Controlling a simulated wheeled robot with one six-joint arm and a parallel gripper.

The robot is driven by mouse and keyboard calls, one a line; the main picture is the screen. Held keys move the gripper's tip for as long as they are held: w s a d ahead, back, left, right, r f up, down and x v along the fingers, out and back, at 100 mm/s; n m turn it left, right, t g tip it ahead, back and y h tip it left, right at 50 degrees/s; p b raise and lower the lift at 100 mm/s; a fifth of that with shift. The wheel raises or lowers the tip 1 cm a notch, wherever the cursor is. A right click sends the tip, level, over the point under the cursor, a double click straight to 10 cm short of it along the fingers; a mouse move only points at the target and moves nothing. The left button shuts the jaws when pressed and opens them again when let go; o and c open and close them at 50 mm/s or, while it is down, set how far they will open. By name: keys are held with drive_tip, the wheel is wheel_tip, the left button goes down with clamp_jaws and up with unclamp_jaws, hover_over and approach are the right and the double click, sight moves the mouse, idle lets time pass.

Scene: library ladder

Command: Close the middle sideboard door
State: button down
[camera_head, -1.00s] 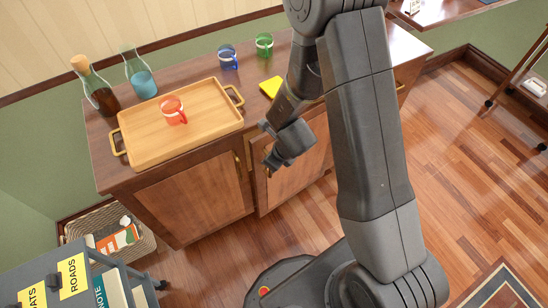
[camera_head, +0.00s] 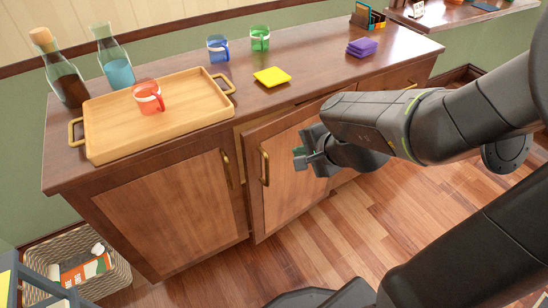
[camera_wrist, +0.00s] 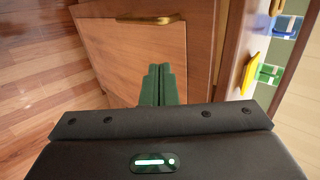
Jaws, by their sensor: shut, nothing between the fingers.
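The middle sideboard door (camera_head: 289,176) is a brown wood panel with a brass handle (camera_head: 265,167) near its left edge. It stands slightly ajar, its handle side out from the sideboard front. My gripper (camera_head: 302,158) is shut and empty, in front of the door's upper part, to the right of the handle. In the wrist view the shut fingers (camera_wrist: 158,84) point at the door panel (camera_wrist: 140,50), and the handle (camera_wrist: 145,19) shows beyond them. I cannot tell whether the fingertips touch the panel.
The sideboard top (camera_head: 330,75) holds a tray (camera_head: 110,152) with a red mug (camera_head: 148,97), two bottles, blue and green mugs, and yellow and purple stacks. The left door (camera_head: 165,208) is shut. A basket (camera_head: 110,277) stands at lower left. Floor before the doors is clear.

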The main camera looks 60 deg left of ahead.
sight(268, 134)
drive_tip(key=b+x, duration=0.1)
drive_tip(key=x, duration=0.3)
drive_tip(key=b+x, duration=0.1)
drive_tip(key=x, duration=0.3)
drive_tip(key=a+r+b+x, duration=0.1)
drive_tip(key=x, duration=0.2)
drive_tip(key=shift+a+f, duration=0.15)
drive_tip(key=shift+a, duration=0.9)
drive_tip(key=a+p, duration=0.2)
drive_tip(key=a, duration=0.2)
drive_tip(key=shift+s+a, duration=0.1)
drive_tip(key=shift+s, duration=0.05)
drive_tip(key=shift+a, duration=0.35)
